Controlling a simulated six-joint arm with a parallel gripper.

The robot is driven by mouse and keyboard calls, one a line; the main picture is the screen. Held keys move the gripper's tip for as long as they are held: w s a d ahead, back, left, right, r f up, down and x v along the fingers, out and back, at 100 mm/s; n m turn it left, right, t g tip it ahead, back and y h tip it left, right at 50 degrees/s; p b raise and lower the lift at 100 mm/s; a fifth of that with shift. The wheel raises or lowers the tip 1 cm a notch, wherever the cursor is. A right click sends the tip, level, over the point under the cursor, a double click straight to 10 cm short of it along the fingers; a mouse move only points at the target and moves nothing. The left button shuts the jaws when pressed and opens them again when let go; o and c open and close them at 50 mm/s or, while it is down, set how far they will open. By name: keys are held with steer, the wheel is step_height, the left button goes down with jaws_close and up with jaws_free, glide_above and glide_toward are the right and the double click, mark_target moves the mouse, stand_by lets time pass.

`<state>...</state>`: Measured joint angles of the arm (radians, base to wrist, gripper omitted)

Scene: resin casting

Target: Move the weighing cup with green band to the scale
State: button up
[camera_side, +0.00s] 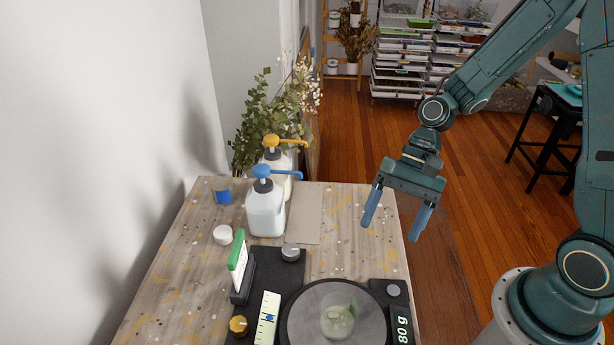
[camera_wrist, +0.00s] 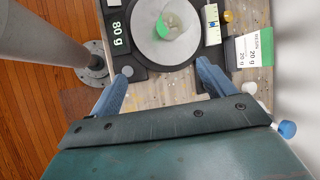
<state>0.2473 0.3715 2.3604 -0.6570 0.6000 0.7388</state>
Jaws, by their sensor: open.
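The weighing cup with green band (camera_side: 338,318) is a small clear cup. It stands on the round grey plate of the scale (camera_side: 305,320), whose display reads 80 g. The wrist view also shows the cup (camera_wrist: 172,24) on the plate, with its green part visible, and the scale (camera_wrist: 150,50). My gripper (camera_side: 390,232) is open and empty, pointing down above the right side of the table, behind the scale and clear of the cup. In the wrist view my gripper's fingers (camera_wrist: 164,70) are spread, with the scale beyond them.
Two pump bottles with a blue pump (camera_side: 266,215) and an orange pump (camera_side: 284,160) stand at the back left. A green-topped card (camera_side: 238,262) stands beside the scale. The table's back right is clear.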

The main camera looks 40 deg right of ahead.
steer(key=s+d+r+n+t+h, duration=0.3)
steer(key=s+r, duration=0.2)
steer(key=r, duration=0.4)
steer(key=s+d+r+n+t+h, duration=0.3)
steer(key=s+d+r+n+t, duration=0.1)
steer(key=r, duration=0.5)
steer(key=shift+s+n+h, duration=0.3)
steer(key=shift+s, duration=0.35)
steer(key=shift+d+r, duration=0.1)
stand_by(0.4)
